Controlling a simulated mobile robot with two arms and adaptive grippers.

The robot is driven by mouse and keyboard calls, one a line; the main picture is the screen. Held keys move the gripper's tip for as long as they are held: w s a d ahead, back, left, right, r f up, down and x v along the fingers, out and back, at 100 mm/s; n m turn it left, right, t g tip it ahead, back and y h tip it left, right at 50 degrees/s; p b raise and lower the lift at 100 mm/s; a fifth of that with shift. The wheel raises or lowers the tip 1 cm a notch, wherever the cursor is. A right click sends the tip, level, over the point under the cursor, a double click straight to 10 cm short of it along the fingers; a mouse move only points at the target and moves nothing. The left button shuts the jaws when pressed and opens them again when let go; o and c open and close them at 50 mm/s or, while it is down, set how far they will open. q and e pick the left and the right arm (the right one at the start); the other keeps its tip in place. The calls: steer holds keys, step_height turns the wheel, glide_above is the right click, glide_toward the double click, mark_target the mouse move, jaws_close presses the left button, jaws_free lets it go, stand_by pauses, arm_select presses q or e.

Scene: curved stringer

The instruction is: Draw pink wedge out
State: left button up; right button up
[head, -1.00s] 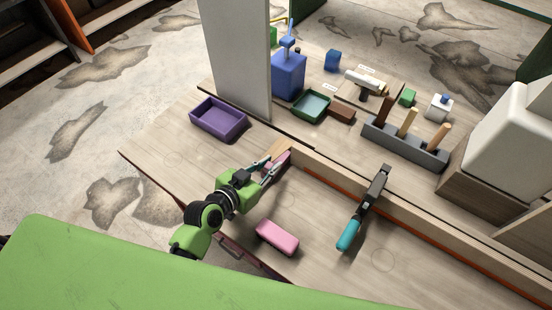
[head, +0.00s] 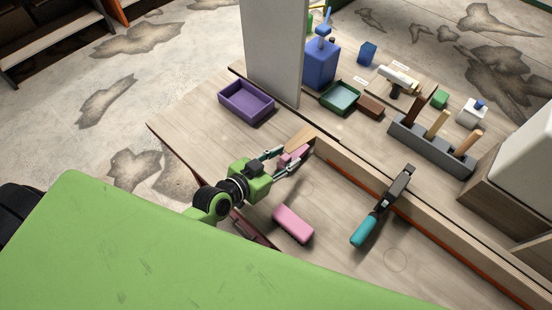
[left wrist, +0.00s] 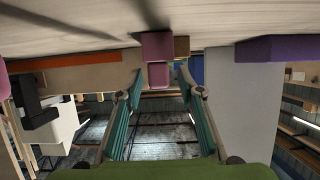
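In the left wrist view, the wedge (left wrist: 158,46) shows just beyond and between the spread fingertips (left wrist: 160,79), with small gaps at both sides; contact is not visible. A separate pink block (head: 293,224) lies on the bench below the gripper. My right gripper is not in view.
A purple tray (head: 246,103) and a grey upright panel (head: 274,55) stand beyond the gripper. A green tray (head: 340,97) and grey tool rack (head: 432,147) are behind the stringer. Bench left of the wedge is clear.

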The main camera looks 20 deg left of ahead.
arm_select(q)
steer(key=v, duration=1.2)
steer(key=shift+f, duration=0.1)
steer(key=shift+s+a, duration=0.1)
